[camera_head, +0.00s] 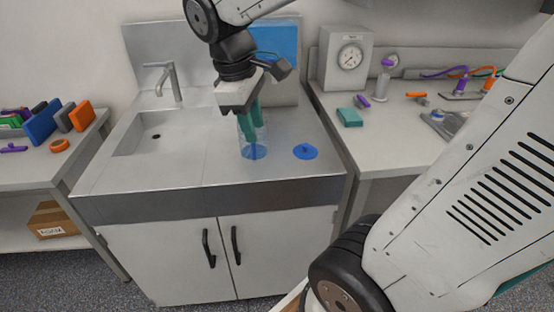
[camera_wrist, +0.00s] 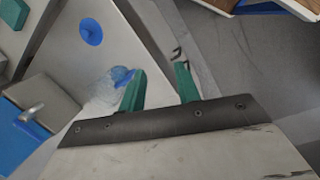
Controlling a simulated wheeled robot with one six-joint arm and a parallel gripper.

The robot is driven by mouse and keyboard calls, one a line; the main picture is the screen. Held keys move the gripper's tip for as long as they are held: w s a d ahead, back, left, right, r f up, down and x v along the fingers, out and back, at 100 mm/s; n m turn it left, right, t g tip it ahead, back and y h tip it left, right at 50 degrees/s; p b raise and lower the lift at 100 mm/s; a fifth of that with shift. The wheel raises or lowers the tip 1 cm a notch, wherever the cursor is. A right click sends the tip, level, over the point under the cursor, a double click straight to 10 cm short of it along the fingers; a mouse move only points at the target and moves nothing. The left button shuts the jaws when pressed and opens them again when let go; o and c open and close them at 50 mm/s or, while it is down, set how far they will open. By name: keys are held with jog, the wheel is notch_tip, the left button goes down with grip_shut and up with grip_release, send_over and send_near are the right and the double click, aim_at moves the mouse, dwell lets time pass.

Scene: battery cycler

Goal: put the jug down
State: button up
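The clear jug (camera_head: 243,150), with blue at its bottom, appears upright on the metal sink counter (camera_head: 228,172). A flat blue disc (camera_head: 305,151) lies to its right. My gripper (camera_head: 252,138) points down at the jug, its green fingers overlapping the jug in the head view. In the wrist view the fingers of my gripper (camera_wrist: 160,80) stand apart with nothing clearly between them. There the jug (camera_wrist: 102,95) shows beside and partly behind the left finger. Whether a finger touches the jug, and where its handle is, I cannot tell.
A sink basin with a tap (camera_head: 171,80) is on the left of the counter. A blue panel (camera_head: 277,45) stands behind. A gauge box (camera_head: 346,58) and small tools are on the right bench. The left bench (camera_head: 40,170) holds colored blocks.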

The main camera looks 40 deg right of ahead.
jog(key=s+a+f+m+t+y, duration=0.1)
jog(key=s+m, duration=0.5)
jog(key=s, duration=0.6)
jog(key=a+y, duration=0.1)
jog(key=a, duration=0.1)
jog(key=shift+s+a+f+m+t, duration=0.15)
jog(key=shift+a+m+t, duration=0.2)
jog(key=shift+m+t, duration=0.05)
